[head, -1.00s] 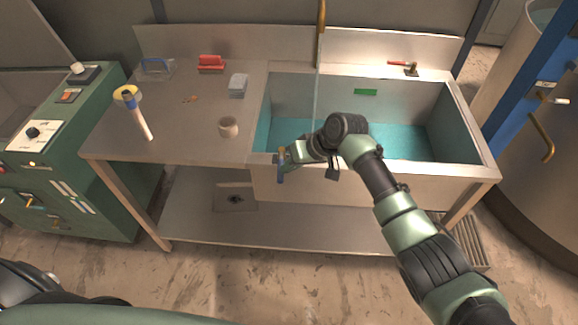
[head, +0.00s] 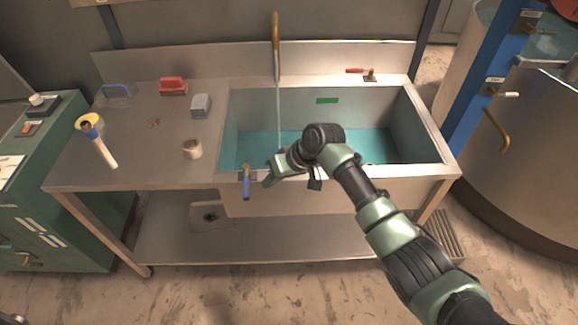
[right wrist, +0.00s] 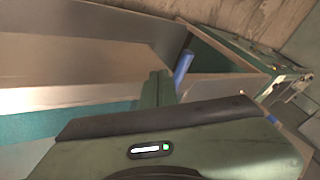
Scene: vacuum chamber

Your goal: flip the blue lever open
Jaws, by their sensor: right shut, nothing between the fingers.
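The blue lever (head: 246,187) hangs downward at the front edge of the sink (head: 340,175), near its left corner. Its handle also shows in the right wrist view (right wrist: 183,68), just beyond the fingers. My right gripper (head: 269,179) is shut and empty, to the right of the lever at the sink's front rim. In the right wrist view its green fingers (right wrist: 157,88) lie together, with the lever to their right; there seems to be a small gap. My left gripper is out of view.
A brass tap (head: 276,45) stands behind the sink, with a thin stream below it. A cup (head: 192,149), a grey block (head: 201,105), a red-handled brush (head: 173,86) and a yellow-headed tool (head: 98,140) are on the counter. A red lever (head: 357,71) is on the back rim.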

